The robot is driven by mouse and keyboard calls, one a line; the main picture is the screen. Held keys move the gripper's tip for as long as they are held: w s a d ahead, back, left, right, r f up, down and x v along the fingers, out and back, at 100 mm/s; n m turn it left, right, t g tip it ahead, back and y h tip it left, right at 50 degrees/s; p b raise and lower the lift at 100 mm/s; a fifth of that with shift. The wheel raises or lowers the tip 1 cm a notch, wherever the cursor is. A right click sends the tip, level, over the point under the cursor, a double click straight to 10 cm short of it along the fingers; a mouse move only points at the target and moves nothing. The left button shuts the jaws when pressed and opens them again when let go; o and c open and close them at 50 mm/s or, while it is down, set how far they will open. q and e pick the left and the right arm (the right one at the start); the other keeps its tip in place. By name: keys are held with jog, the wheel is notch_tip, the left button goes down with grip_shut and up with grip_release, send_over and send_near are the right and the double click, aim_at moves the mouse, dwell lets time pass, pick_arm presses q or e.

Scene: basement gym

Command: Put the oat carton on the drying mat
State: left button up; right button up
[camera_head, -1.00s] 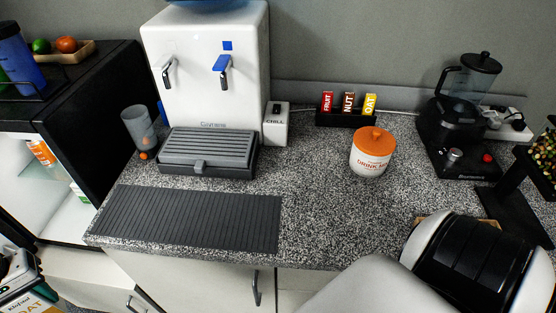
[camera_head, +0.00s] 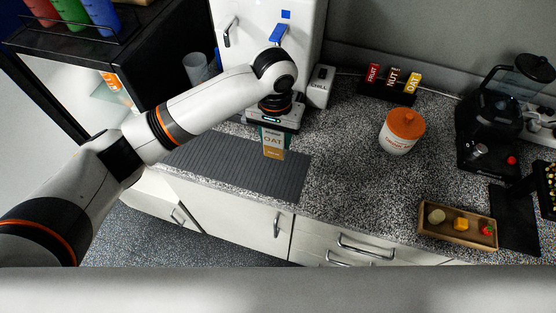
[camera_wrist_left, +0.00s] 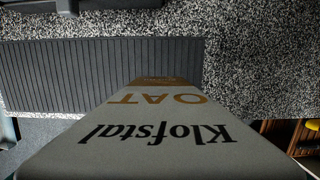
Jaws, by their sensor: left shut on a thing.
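My left gripper (camera_head: 275,122) is shut on the oat carton (camera_head: 273,142), which hangs upright below it with its OAT label and tan lower part showing. The drying mat (camera_head: 255,175) is a dark ribbed strip on the counter's front left, partly hidden by my left arm. The carton's lower end overlaps the mat's back right part in the head view; I cannot tell whether it touches. In the left wrist view the carton (camera_wrist_left: 165,140) fills the lower middle, its far end over the right part of the mat (camera_wrist_left: 60,75). My right gripper is out of view.
The white water dispenser (camera_head: 255,45) stands behind the carton. An orange-lidded jar (camera_head: 402,132), a wooden tray (camera_head: 435,230) with small foods and a black blender (camera_head: 500,110) are to the right. Speckled counter (camera_head: 345,165) is clear right of the mat.

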pick_arm(q)
notch_tip(320, 180, down, 10)
jog(key=shift+d+r+p, duration=0.1)
jog(key=shift+d+p, duration=0.05)
jog(key=shift+p, duration=0.85)
jog(key=o, duration=1.1)
notch_tip(320, 180, up, 11)
jog(key=b, duration=0.2)
jog(key=shift+b, duration=0.4)
jog(key=shift+r, duration=0.55)
